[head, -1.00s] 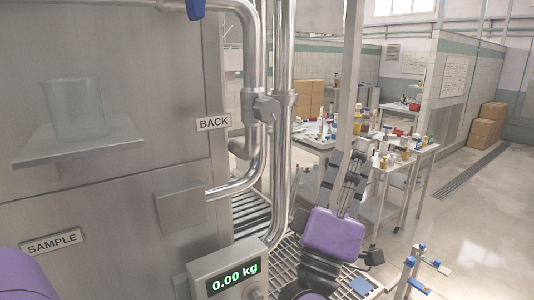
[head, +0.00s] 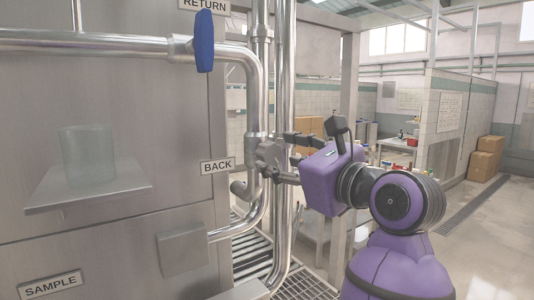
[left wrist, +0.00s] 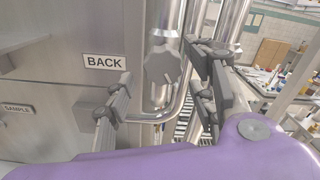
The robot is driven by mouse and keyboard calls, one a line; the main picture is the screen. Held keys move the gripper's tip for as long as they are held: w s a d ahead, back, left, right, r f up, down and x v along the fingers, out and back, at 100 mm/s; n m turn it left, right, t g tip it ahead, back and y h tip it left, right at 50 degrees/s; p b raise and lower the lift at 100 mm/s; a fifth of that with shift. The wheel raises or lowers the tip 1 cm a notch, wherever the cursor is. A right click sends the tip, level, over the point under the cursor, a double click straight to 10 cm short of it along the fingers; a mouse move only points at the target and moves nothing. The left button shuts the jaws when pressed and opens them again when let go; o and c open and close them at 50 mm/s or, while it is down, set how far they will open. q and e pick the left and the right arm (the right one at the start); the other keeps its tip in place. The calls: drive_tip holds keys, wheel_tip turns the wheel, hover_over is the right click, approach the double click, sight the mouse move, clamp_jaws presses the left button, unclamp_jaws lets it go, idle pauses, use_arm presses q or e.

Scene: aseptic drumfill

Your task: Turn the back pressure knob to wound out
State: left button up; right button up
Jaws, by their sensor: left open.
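The back pressure knob (head: 269,156) is a grey lobed knob on the steel pipe just right of the BACK label (head: 217,166). It also shows in the left wrist view (left wrist: 163,67), near the middle, facing the camera. My left gripper (head: 278,156) reaches toward it from the right, fingers spread, one above and one below it in the head view. In the left wrist view the fingers (left wrist: 160,72) stand either side of the knob, with visible gaps. I cannot tell exactly how far their tips are from it. My right gripper is not in view.
Steel pipes (head: 282,220) run upright behind and beside the knob. A blue-handled valve (head: 204,41) is above left, under a RETURN label (head: 203,4). A grey box (head: 182,249) and a shelf with a beaker (head: 87,155) are on the steel panel. Open floor lies right.

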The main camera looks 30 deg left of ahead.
sight(272, 156)
use_arm(q)
drive_tip(key=x, duration=0.3)
drive_tip(key=shift+a+r+p, duration=0.15)
drive_tip(key=shift+a+p, duration=0.2)
drive_tip(key=shift+w+a, duration=0.25)
drive_tip(key=shift+a, duration=0.05)
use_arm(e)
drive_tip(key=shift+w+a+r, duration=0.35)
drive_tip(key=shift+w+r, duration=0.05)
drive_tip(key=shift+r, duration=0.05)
use_arm(q)
drive_tip(key=c, duration=1.1)
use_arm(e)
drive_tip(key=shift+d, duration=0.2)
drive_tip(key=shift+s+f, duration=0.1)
